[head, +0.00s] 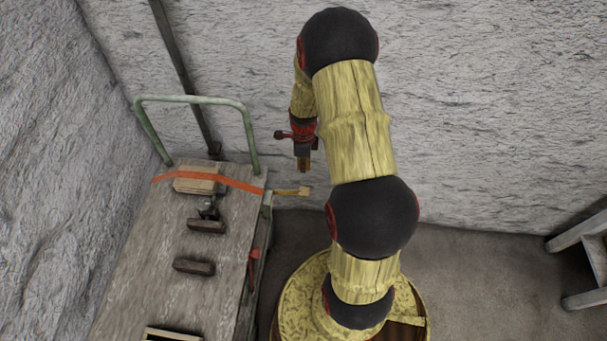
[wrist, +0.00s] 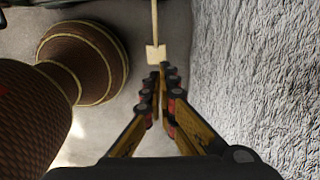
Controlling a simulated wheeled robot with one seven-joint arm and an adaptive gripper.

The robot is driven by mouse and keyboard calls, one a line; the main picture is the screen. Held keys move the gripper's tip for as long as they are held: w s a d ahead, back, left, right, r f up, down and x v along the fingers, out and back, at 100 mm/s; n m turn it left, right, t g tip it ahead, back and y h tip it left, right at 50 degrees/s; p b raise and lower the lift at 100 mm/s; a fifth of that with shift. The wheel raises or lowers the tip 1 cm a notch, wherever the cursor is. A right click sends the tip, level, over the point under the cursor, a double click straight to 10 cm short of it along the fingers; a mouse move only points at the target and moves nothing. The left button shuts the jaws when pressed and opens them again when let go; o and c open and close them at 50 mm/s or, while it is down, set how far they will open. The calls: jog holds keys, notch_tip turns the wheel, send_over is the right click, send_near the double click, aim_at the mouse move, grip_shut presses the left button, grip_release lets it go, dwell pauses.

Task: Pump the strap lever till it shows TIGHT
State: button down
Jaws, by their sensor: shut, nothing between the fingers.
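The strap lever (head: 290,191) is a yellowish bar with a pale block-like end, sticking out to the right from the cart's edge. The orange strap (head: 232,182) runs across the cart top over a stack of boards (head: 199,181) towards the lever. In the wrist view the lever's pale end (wrist: 155,53) lies just beyond my fingertips. My gripper (head: 303,166) is shut and empty, pointing down above the lever's outer end, apparently without touching it. It also shows in the wrist view (wrist: 160,70). No TIGHT marking is readable in either view.
The wooden cart (head: 140,290) has a green push handle (head: 196,99) at the back. Dark blocks (head: 194,266) and a metal tool (head: 208,210) lie on it. A rough wall (head: 480,120) stands close behind. A grey stool or shelf (head: 585,240) is far right; floor between is clear.

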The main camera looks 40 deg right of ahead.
aim_at(304, 189)
notch_tip(304, 189, down, 13)
jog(key=b, duration=0.4)
jog(key=shift+r+b, duration=0.1)
jog(key=shift+b, duration=0.25)
